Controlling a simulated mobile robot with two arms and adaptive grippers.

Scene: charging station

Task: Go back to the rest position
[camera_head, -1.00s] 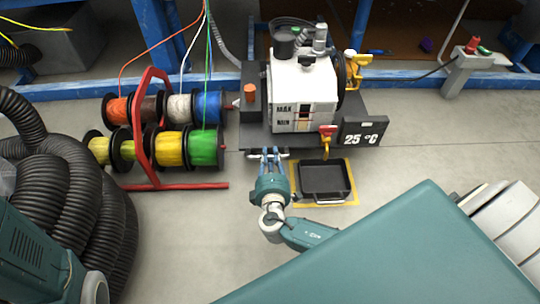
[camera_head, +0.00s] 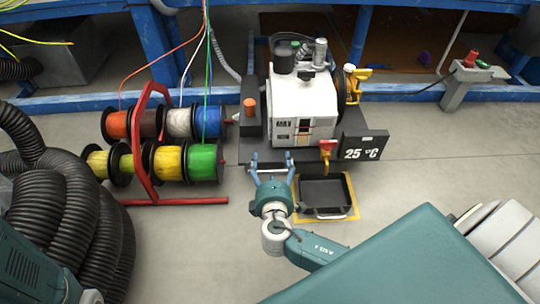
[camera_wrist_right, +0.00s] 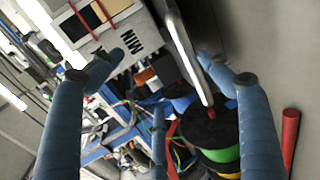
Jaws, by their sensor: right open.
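My right gripper (camera_head: 271,161) is at the front lower edge of the white machine (camera_head: 302,105) in the head view, left of the black tray (camera_head: 324,194). Its blue fingers are spread wide around a pale metal handle bar (camera_head: 270,171). In the right wrist view the bar (camera_wrist_right: 188,55) runs between the spread fingers. Neither view shows clearly whether any finger still touches it. My left gripper is outside both views.
A red rack (camera_head: 150,190) with several coloured cable spools stands to the left of my right arm. Thick black hoses (camera_head: 75,235) are piled at the far left. A grey pedestal with a red button (camera_head: 466,75) stands at the right. Floor is open below the rack.

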